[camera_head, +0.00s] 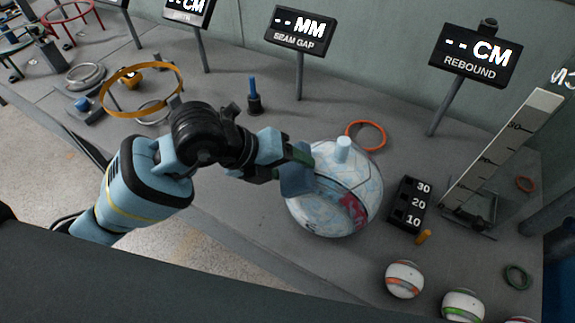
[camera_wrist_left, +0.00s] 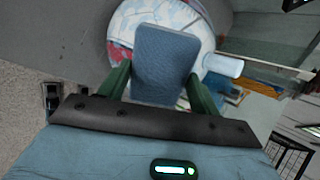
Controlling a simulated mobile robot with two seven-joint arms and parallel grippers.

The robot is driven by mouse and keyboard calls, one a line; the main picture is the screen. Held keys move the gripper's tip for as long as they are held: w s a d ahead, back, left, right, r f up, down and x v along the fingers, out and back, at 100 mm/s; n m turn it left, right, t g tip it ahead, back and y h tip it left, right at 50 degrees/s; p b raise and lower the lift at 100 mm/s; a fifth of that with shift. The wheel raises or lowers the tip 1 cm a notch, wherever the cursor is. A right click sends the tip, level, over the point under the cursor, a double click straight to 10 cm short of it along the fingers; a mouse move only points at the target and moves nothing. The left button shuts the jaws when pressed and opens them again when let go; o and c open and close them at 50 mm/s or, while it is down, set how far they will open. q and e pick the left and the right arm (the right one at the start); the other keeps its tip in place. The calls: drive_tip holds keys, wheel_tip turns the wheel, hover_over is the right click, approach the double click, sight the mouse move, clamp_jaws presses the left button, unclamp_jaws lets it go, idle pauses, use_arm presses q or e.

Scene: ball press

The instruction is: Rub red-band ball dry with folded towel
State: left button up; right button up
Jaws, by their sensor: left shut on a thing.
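My left gripper (camera_head: 297,160) is shut on a blue folded towel (camera_head: 297,180), at the left side of a large round white ball (camera_head: 335,205) with pale blue lines. In the left wrist view the towel (camera_wrist_left: 166,62) stands between the green fingers, in front of the large ball (camera_wrist_left: 128,22). I cannot tell whether it touches. The large ball has a pale blue nub on top and a pink-red patch. A small white ball with an orange-red band (camera_head: 404,279) rests at the front right of the bench, apart from the towel. My right gripper is not in view.
A green-banded ball (camera_head: 463,305) sits right of the orange-red one, with another cut off at the bottom edge. A black numbered block (camera_head: 409,204) and a ramp ruler (camera_head: 503,150) stand to the right. An orange ring (camera_head: 366,135) lies behind the large ball.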

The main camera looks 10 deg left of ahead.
sight(297, 181)
use_arm(q)
drive_tip(key=shift+s, duration=0.1)
drive_tip(key=shift+s+d+p, duration=0.25)
drive_tip(key=shift+s+d, duration=0.15)
drive_tip(key=shift+s, duration=0.2)
drive_tip(key=shift+s+d+p, duration=0.2)
drive_tip(key=shift+s+d, duration=0.2)
drive_tip(key=shift+s, duration=0.2)
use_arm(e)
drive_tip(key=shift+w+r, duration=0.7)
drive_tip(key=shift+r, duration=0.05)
use_arm(q)
drive_tip(key=shift+w+a, duration=0.45)
drive_tip(key=shift+w, duration=0.2)
drive_tip(key=shift+w+a, duration=0.4)
drive_tip(key=shift+w, duration=0.25)
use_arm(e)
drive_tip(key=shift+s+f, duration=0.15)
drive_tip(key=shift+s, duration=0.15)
use_arm(q)
drive_tip(key=shift+s+d, duration=0.1)
